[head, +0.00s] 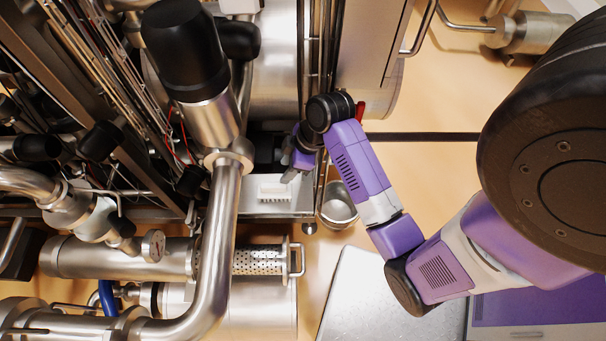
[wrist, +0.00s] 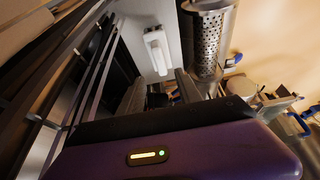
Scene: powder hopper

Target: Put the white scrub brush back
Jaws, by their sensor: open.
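The white scrub brush (head: 274,191) lies on a pale metal shelf (head: 285,209) in the middle of the head view. It also shows in the wrist view (wrist: 157,50), just beyond my fingertips, lying on the same light surface with a block-shaped body. My gripper (head: 289,168) is above and beside the brush, close to its upper right in the head view. In the wrist view my two grey fingers (wrist: 161,88) stand apart with nothing between them. The gap between brush and fingers is hard to judge. My arm partly hides the gripper in the head view.
A perforated metal cylinder (head: 259,260) lies below the shelf and also shows in the wrist view (wrist: 208,42). A steel bowl (head: 339,207) is right of the shelf. Pipes and a black-capped valve (head: 187,48) crowd the left. Vertical rails run near my gripper.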

